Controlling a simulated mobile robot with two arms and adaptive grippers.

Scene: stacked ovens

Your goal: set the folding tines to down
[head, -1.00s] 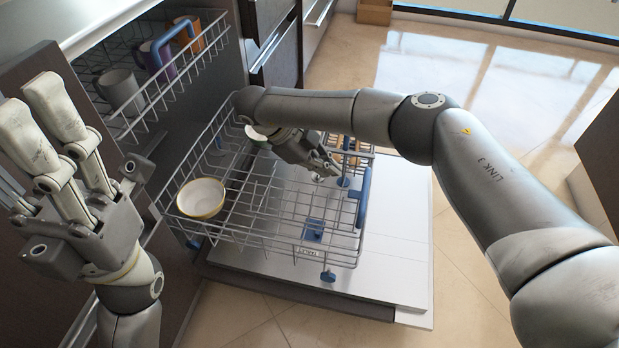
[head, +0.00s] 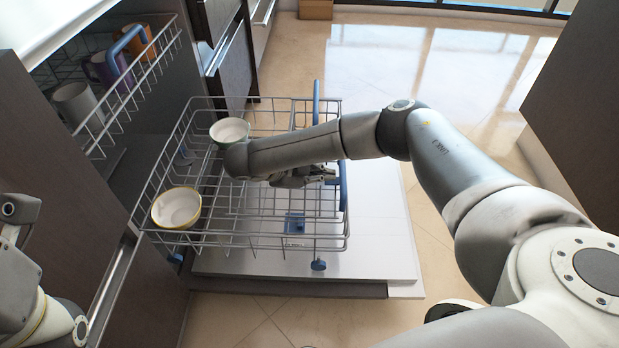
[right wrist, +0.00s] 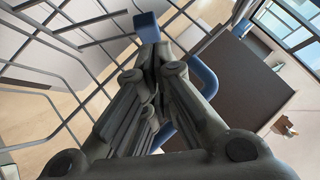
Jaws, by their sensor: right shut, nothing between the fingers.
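The pulled-out lower dishwasher rack (head: 250,243) is a grey wire basket with blue parts. A blue piece (head: 295,222) with a small pale label (head: 296,243) under it sits at its near side; I cannot read the label here. Thin wire tines stand inside the rack, but I cannot tell which ones fold. My right gripper (head: 328,174) is at the rack's right side, near a blue handle bar (head: 342,186). In the right wrist view its fingers (right wrist: 152,50) are shut and empty, close to blue parts (right wrist: 195,72). My left gripper is cut off at the left edge, its fingers out of frame.
A yellow-rimmed bowl (head: 177,208) and a green-rimmed bowl (head: 230,131) sit in the rack. The upper rack (head: 120,100) holds several mugs. The open door (head: 375,250) lies below the lower rack. The floor to the right is clear.

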